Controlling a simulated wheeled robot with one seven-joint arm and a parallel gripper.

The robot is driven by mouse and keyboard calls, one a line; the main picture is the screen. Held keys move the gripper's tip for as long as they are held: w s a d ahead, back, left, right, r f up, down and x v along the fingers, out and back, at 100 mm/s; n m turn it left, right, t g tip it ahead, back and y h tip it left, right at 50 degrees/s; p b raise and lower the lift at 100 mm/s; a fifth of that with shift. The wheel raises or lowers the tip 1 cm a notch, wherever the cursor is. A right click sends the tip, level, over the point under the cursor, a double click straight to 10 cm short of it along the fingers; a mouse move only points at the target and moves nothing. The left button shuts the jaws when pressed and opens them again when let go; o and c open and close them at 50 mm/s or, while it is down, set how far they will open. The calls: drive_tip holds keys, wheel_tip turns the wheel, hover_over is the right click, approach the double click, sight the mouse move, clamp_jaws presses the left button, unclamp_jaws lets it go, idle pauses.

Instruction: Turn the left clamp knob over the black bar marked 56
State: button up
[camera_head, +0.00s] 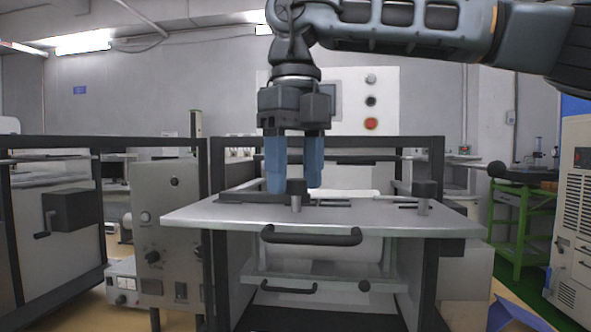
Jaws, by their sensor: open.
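The left clamp knob (296,187) is a dark cap on a short metal post, standing on the light grey plate (375,216). A flat black bar (250,198) lies on the plate by this knob; no number is readable on it. My gripper (295,187) points straight down with its two blue fingers apart. In the picture the knob sits between the fingertips, one on each side. I cannot tell from this one view whether either finger touches it. A second dark knob (424,188) stands near the plate's right end.
A black handle (311,236) runs along the plate's front edge. A dark frame surrounds the plate. Behind it is a light panel with a red button (371,124). A grey control box (168,232) stands at left, and a green stand (520,215) at right.

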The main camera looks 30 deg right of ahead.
drive_tip(key=shift+r+p, duration=3.05)
drive_tip(key=shift+r, duration=0.9)
drive_tip(key=shift+f, duration=0.1)
